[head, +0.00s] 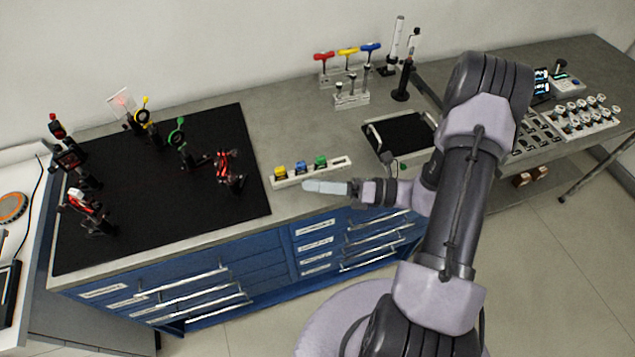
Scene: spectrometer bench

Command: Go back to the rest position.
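My gripper (312,186) is in the head view, near the bench's front edge and above the blue drawers. It points left and appears just in front of a pale rack (345,163) with small yellow, blue and green pieces in it. I see the gripper from the side as one pale grey shape, so the gap between the fingers is hidden. No held object shows at its tip. My arm bends down from the right of the picture to the gripper.
A black mat (150,225) with several optical mounts covers the left of the bench. A black tray (372,143) lies behind my wrist. Red, yellow and blue-handled tools (347,52) stand at the back. Blue drawers (315,245) have protruding handles. Floor is clear at right.

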